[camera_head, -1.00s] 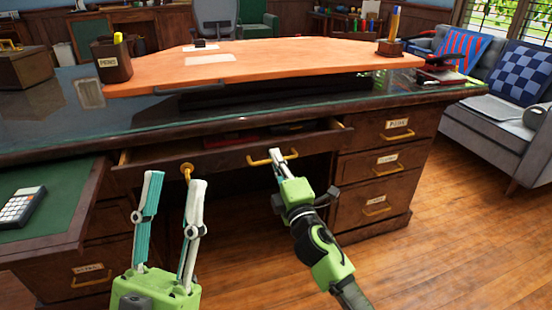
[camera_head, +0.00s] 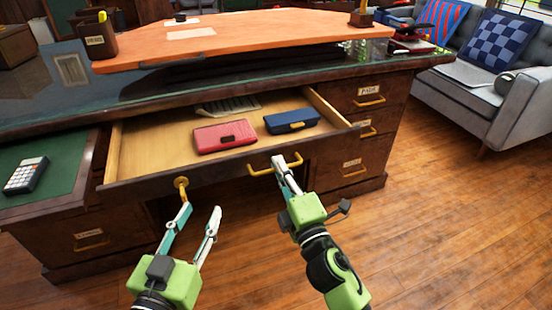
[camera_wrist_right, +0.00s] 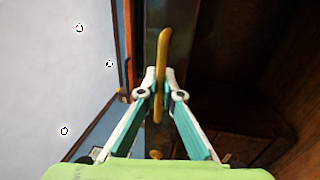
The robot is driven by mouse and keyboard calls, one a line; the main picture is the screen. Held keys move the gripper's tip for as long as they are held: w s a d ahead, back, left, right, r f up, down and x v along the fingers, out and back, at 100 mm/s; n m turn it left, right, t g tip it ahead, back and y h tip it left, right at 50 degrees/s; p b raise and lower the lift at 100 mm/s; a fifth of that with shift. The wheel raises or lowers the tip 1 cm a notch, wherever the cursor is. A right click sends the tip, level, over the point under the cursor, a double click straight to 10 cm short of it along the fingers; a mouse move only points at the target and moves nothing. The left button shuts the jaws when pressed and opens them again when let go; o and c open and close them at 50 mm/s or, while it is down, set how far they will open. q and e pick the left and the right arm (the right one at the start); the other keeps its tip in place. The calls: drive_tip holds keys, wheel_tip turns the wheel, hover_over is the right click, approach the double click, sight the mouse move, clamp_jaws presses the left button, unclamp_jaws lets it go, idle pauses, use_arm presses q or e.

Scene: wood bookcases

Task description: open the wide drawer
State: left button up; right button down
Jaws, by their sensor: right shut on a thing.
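The wide drawer (camera_head: 155,148) of the dark wood desk is pulled well out, with its pale inside showing. It holds a red case (camera_head: 224,136), a blue case (camera_head: 291,121) and a grey ribbed item (camera_head: 228,105) at the back. My right gripper (camera_head: 280,163) is shut on the drawer's brass handle (camera_head: 262,171); the handle also shows between the fingers in the right wrist view (camera_wrist_right: 162,62). My left gripper (camera_head: 202,208) is open, its fingers apart, just in front of and below the drawer front's left brass knob (camera_head: 181,183). I cannot tell whether it touches the knob.
An orange board (camera_head: 240,42) lies over the desk top with a pen cup (camera_head: 96,38) at its left. Side drawers with handles flank the wide drawer. A calculator (camera_head: 26,175) rests on a green surface at left. A grey sofa (camera_head: 475,95) stands at right; wooden floor lies clear in front.

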drive_tip(key=shift+s, duration=0.15)
drive_tip(key=shift+f, duration=0.1)
drive_tip(key=c, duration=2.2)
unclamp_jaws()
drive_tip(key=v, duration=1.2)
drive_tip(key=shift+d, duration=0.2)
